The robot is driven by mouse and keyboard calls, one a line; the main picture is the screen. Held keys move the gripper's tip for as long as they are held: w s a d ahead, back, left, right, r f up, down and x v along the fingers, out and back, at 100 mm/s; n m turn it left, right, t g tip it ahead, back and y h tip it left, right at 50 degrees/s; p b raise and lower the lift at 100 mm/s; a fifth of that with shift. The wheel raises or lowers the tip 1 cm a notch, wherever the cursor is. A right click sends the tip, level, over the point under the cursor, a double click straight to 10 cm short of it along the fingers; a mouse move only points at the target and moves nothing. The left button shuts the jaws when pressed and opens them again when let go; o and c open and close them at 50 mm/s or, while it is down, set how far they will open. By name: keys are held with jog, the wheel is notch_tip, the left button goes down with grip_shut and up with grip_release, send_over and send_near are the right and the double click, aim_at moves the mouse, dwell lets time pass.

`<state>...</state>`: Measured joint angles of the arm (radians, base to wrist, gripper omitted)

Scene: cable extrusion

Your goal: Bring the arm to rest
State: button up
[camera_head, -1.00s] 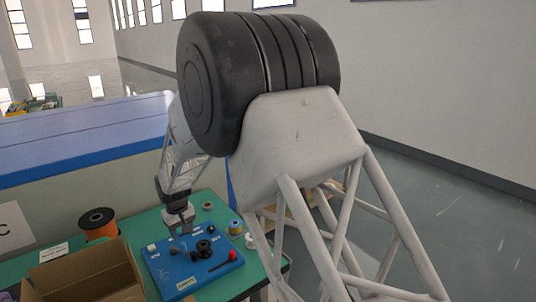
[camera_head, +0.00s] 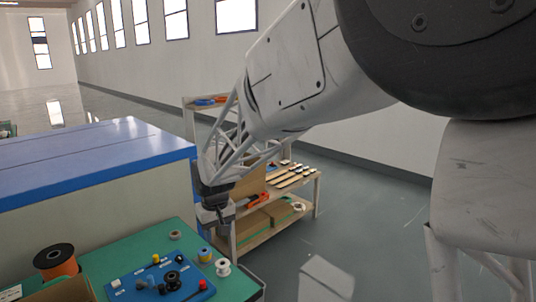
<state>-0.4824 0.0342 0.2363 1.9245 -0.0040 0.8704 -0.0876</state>
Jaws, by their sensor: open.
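My gripper (camera_head: 220,222) hangs at the end of my arm, pointing down, to the right of and above the far right corner of the green table (camera_head: 238,282). The jaws are open, and I see nothing held between them. My large arm links cover the upper right of the view. The blue board (camera_head: 130,288) lies on the table with a black round part (camera_head: 173,279) and several small pieces on it. The gripper is apart from the board.
A wooden shelf (camera_head: 313,200) with boxes and tools stands behind the gripper. An orange spool (camera_head: 56,262), a cardboard box (camera_head: 62,290) and a white spool (camera_head: 222,267) are on the table. A blue-topped cabinet (camera_head: 90,165) stands behind it. Floor at right is open.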

jog(key=s+d+r+m, duration=0.1)
jog(key=s+d+r, duration=0.2)
jog(key=s+d, duration=0.3)
jog(key=s+d+r+m+t, duration=0.1)
jog(key=s+d+r, duration=0.15)
jog(key=d, duration=0.55)
jog(key=s+d+r+m, duration=0.1)
jog(key=s+d+r, duration=0.2)
jog(key=s+d, duration=0.3)
jog(key=s+d+f+m, duration=0.1)
jog(key=s+d+m, duration=0.1)
jog(key=s+d, duration=0.4)
jog(key=s+d+m, duration=0.1)
jog(key=s+d, duration=0.5)
jog(key=s, duration=0.5)
jog(key=shift+s+d+f+m+t+h, duration=0.3)
jog(key=shift+s+d+f+m+t, duration=0.05)
jog(key=shift+s+f+m+t, duration=0.05)
